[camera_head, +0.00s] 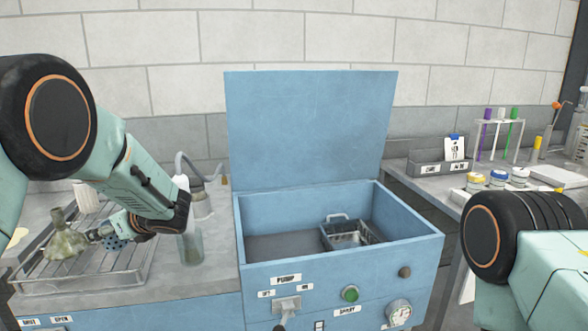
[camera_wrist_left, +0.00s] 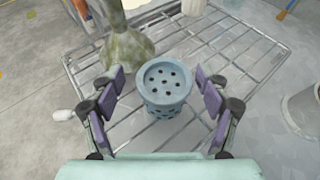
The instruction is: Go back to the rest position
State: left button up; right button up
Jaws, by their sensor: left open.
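My left gripper (camera_head: 104,233) is low over the wire rack (camera_head: 95,282) at the left of the counter. In the left wrist view its two purple-padded fingers (camera_wrist_left: 160,84) are spread apart. A blue perforated cup (camera_wrist_left: 165,85) stands upright on the rack between and just beyond the fingers, with gaps on both sides. The cup is partly hidden by the gripper in the head view (camera_head: 116,244). A grimy flask-like vessel (camera_head: 65,243) stands beside it on the rack. My right arm shows at the right edge; its gripper is outside the picture.
A blue parts washer (camera_head: 310,72) stands open at the centre with a metal basket (camera_head: 350,238) inside. A bottle with a bent spout (camera_head: 191,246) stands between rack and washer. The right bench holds a tube rack (camera_head: 497,122) and small jars (camera_head: 497,179).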

pick_arm(q)
jog(key=r, duration=0.3)
jog(key=shift+w+a+r+p, duration=0.1)
jog(key=shift+w+a+p, duration=0.1)
jog(key=shift+p, duration=0.1)
jog(key=shift+s+d+r, duration=0.1)
jog(key=shift+s+r, duration=0.1)
jog(key=shift+r, duration=0.45)
jog(key=shift+w+f, duration=0.15)
jog(key=shift+f, duration=0.05)
